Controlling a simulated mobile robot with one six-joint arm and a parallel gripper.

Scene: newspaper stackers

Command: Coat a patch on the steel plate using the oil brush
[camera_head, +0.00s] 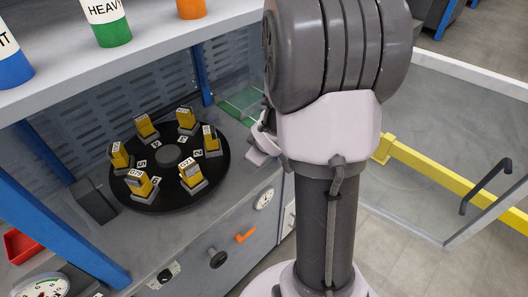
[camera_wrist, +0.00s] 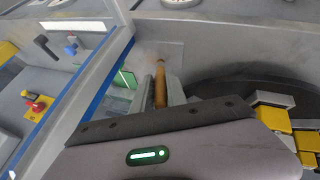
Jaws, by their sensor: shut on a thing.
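In the wrist view my gripper (camera_wrist: 161,84) is shut on the oil brush (camera_wrist: 160,88), seen as a brown wooden handle between the two grey fingers. The brush points away from the wrist. Its far end lies over or against a lighter grey square, which looks like the steel plate (camera_wrist: 176,52). A faint brownish tint shows around the brush end; I cannot tell whether it is bristles or oil, nor whether the brush touches the plate. In the head view my arm hides the brush and the plate, and only a part of my gripper (camera_head: 262,142) shows.
A black turntable (camera_head: 160,202) with several yellow numbered blocks stands on the grey bench, left of my gripper. A green tray (camera_head: 240,104) is behind it. A shelf (camera_head: 150,45) with labelled cans hangs above. A yellow rail (camera_head: 440,176) runs along the right.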

